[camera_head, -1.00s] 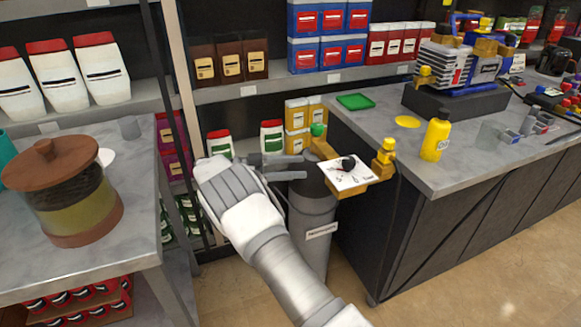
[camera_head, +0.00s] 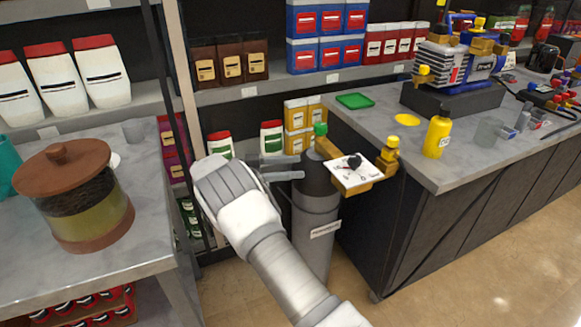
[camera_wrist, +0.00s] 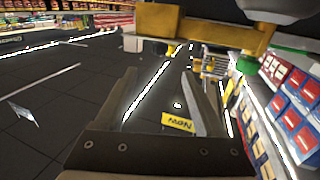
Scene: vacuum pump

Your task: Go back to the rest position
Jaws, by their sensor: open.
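My gripper (camera_head: 281,168) reaches out in the head view, just left of the top of the grey cylinder (camera_head: 314,235). Its two fingers are apart with nothing between them. The wrist view shows the same open gripper (camera_wrist: 160,90) with floor beyond it. On the cylinder's top sits a yellow-brass fitting with a white dial plate (camera_head: 355,172), a green knob (camera_head: 320,129) and a yellow knob (camera_head: 391,144). The brass part (camera_wrist: 200,27) also crosses the top of the wrist view, above the fingers.
A vacuum pump (camera_head: 455,65) and a yellow bottle (camera_head: 437,135) stand on the right counter (camera_head: 470,165). A lidded jar (camera_head: 75,195) stands on the left table (camera_head: 130,245). Stocked shelves (camera_head: 250,92) are behind. Open floor (camera_head: 480,270) lies at the front right.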

